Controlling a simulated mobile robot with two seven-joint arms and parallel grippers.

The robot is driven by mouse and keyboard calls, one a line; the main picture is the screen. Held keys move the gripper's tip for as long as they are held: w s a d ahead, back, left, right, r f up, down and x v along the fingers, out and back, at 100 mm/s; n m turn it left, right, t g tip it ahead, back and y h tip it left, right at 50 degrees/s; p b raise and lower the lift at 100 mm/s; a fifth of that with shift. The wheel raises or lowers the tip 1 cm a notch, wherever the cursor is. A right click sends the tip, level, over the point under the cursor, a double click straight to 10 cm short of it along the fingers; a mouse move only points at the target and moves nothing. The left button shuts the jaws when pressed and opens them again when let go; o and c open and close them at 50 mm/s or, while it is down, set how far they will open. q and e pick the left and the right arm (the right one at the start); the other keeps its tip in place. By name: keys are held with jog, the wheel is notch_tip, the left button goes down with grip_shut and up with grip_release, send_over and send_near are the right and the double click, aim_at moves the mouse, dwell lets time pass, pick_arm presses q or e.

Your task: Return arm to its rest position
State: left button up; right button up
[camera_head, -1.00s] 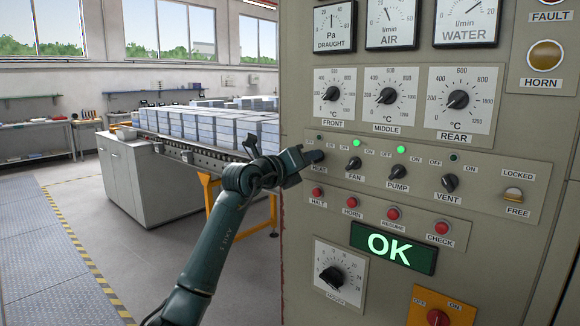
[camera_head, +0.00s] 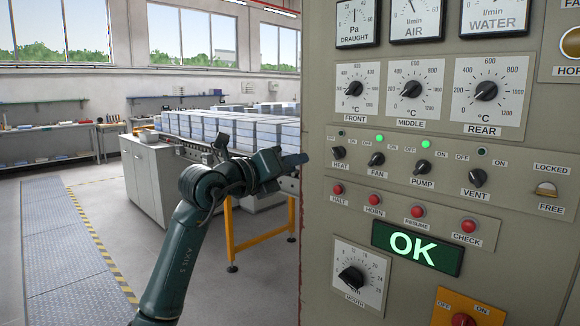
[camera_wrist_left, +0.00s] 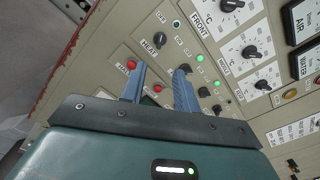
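My left gripper (camera_head: 296,160) is in front of the left edge of the control panel (camera_head: 318,215), apart from the HEAT knob (camera_head: 338,153). In the left wrist view the two blue-grey fingers of the left gripper (camera_wrist_left: 160,80) stand apart with nothing held between them. Through and past them show the HEAT knob (camera_wrist_left: 158,40) and red buttons. My left arm (camera_head: 185,235) comes up from the bottom, bent at the wrist. My right gripper is not in view.
The panel fills the right side, with FAN (camera_head: 376,159), PUMP (camera_head: 422,168) and VENT (camera_head: 477,178) knobs and a green OK display (camera_head: 416,248). A conveyor with stacked blocks (camera_head: 250,132) and an orange frame (camera_head: 262,240) stands behind. Open floor (camera_head: 60,240) lies left.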

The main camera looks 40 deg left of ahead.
pick_arm(q)
jog(key=s+d+f+n+h+p, duration=0.1)
jog(key=d+f+n+h+p, duration=0.1)
jog(key=d+f+h, duration=0.6)
jog(key=s+d+f+n+h+p, duration=0.1)
jog(key=s+d+f+n+h, duration=0.3)
jog(key=d, duration=0.6)
jog(key=s+d+f+n+y+p, duration=0.1)
jog(key=s+f+n+y, duration=0.1)
jog(key=f+n+y, duration=0.5)
jog(key=s+d+f+n+y+p, duration=0.1)
jog(key=s+f+n+y, duration=0.15)
jog(key=f+n, duration=0.75)
jog(key=s+d+f+n+g+p, duration=0.1)
jog(key=s+d+f+n+g, duration=0.2)
jog(key=s+d+f+g, duration=0.4)
jog(key=s+f, duration=0.5)
jog(key=f, duration=0.3)
jog(key=shift+s+f+n, duration=0.2)
jog(key=shift+s+n, duration=0.05)
jog(key=shift+n, duration=0.15)
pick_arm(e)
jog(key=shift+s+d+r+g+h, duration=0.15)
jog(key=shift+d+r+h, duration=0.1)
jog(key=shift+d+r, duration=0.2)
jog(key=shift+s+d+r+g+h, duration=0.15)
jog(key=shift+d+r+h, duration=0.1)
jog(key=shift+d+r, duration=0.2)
